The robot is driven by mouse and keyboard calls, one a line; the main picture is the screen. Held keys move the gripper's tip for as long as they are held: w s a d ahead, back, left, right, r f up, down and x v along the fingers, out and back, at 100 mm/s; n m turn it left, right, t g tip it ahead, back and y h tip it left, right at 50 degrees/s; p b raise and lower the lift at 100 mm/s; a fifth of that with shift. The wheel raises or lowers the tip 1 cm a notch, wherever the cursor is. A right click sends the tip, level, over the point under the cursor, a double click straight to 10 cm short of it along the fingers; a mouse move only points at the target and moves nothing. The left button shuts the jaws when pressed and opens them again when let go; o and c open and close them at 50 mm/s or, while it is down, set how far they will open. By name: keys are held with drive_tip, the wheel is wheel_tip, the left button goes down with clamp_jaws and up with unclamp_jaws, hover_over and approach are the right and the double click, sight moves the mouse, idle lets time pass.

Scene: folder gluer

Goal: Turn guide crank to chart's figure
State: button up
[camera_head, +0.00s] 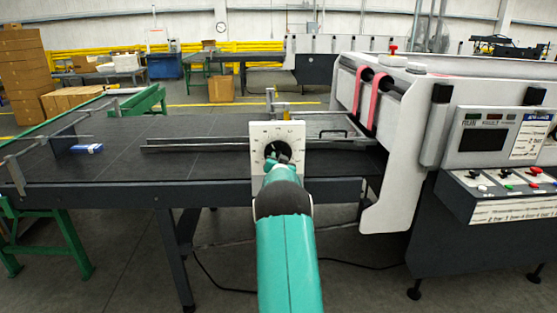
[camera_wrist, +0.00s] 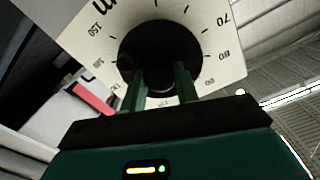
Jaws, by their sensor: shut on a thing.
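The guide crank is a black round hub on a white square dial plate (camera_head: 259,133) at the front edge of the dark table. My gripper (camera_head: 279,157) reaches the hub from the front. In the wrist view my two green fingers (camera_wrist: 160,85) close on a dark crank knob (camera_wrist: 158,76). A pointer reading cannot be made out. A printed sheet (camera_head: 531,136) on the machine's panel may be the chart; its figures are too small to read.
The folder gluer (camera_head: 408,130) with pink belts stands right of the dial. Its control box (camera_head: 510,192) has buttons and a red knob. The dark table (camera_head: 110,165) extends left, with metal rails and a small blue-and-white box (camera_head: 88,149). A cable lies on the floor.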

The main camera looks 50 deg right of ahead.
drive_tip(key=n, duration=1.1)
drive_tip(key=shift+n, duration=0.3)
idle(0.3)
drive_tip(key=o, duration=1)
drive_tip(key=shift+c, duration=0.2)
drive_tip(key=v, duration=1.3)
drive_tip(key=shift+s+a, duration=0.25)
drive_tip(key=shift+s, duration=0.1)
